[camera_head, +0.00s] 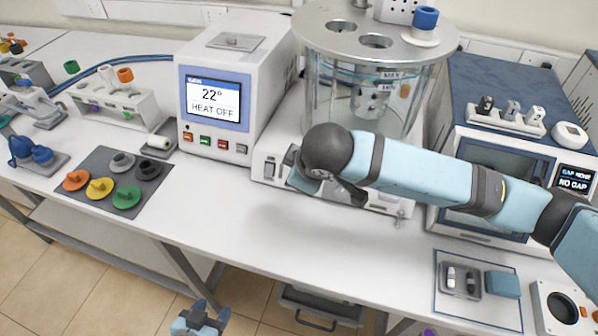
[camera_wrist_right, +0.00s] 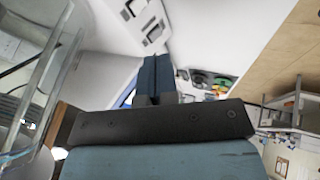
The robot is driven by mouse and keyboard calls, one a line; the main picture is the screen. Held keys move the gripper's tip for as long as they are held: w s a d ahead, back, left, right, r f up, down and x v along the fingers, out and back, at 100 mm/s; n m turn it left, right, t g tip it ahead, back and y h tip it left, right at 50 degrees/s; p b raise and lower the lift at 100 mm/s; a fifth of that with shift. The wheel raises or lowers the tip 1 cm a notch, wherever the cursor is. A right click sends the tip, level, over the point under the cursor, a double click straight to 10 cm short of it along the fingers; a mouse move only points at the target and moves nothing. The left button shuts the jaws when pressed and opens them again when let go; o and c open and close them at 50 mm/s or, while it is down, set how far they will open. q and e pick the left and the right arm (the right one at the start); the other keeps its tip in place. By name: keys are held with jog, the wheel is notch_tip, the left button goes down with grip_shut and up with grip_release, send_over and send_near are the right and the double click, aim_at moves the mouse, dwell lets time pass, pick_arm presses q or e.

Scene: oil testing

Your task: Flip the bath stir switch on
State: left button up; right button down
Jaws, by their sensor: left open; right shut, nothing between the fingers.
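The glass bath (camera_head: 345,95) stands on a white base with a low front panel. A dark rocker switch (camera_head: 269,168) shows at the panel's left end; its setting is too small to tell. In the right wrist view, switches (camera_wrist_right: 153,32) show on a white panel. My right arm crosses in front of the bath base and hides much of the panel. My right gripper (camera_head: 300,182) is shut and empty, just right of the rocker switch; contact cannot be told. Its closed fingers also show in the right wrist view (camera_wrist_right: 158,80). My left gripper (camera_head: 200,318) is open and empty, low at the front edge.
A white unit (camera_head: 212,140) with a "22° HEAT OFF" screen stands left of the panel. A dark mat (camera_head: 140,172) with coloured parts lies farther left. A blue-topped instrument (camera_head: 500,100) stands right. The bench front between mat and bath is clear.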

jog(key=x, duration=0.3)
jog(key=w+x, duration=0.1)
jog(key=x, duration=0.3)
jog(key=d+p+x, duration=0.1)
jog(key=x, duration=0.3)
jog(key=shift+w+d+r, duration=0.1)
jog(key=shift+w+r, duration=0.15)
jog(key=shift+w, duration=0.1)
jog(key=shift+w+d+f, duration=0.15)
jog(key=shift+w+f, duration=0.1)
jog(key=shift+w, duration=0.2)
jog(key=shift+w+d+r+g+p, duration=0.1)
jog(key=shift+w+g+p, duration=0.2)
jog(key=shift+p, duration=0.35)
jog(key=shift+s, duration=0.2)
jog(key=shift+s+a+f, duration=0.25)
jog(key=shift+s+f, duration=0.25)
jog(key=shift+s, duration=0.1)
